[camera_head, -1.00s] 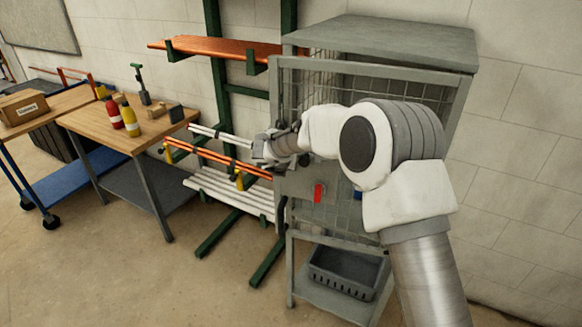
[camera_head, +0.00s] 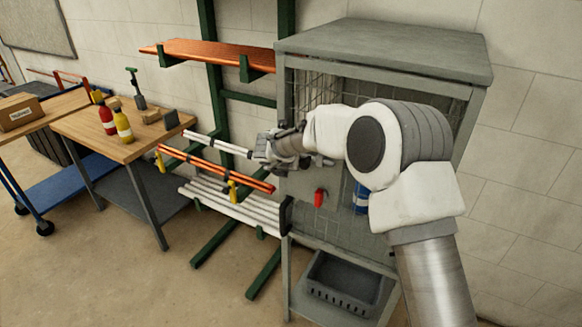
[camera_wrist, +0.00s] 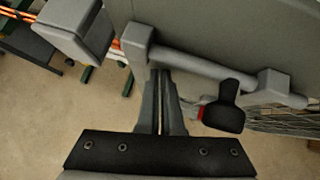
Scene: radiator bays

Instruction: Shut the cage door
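The grey cage (camera_head: 385,50) stands against the wall. Its mesh door (camera_head: 316,92) appears level with the front frame or nearly so; my arm covers much of it, and I cannot tell whether a gap remains. In the wrist view a grey bar handle (camera_wrist: 205,66) crosses a grey panel (camera_wrist: 215,30). A black knob with a red collar (camera_wrist: 223,116) sits below it. My gripper (camera_wrist: 161,78) has its fingers together, tips at the bar's left part, with the bar not visibly between them. In the head view my gripper (camera_head: 268,150) is at the door's left side.
A rack (camera_head: 210,110) with orange and white bars stands just left of the cage. A wooden bench (camera_head: 90,125) with red and yellow bottles is farther left. A grey basket (camera_head: 345,285) sits under the cage. Floor in front is open.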

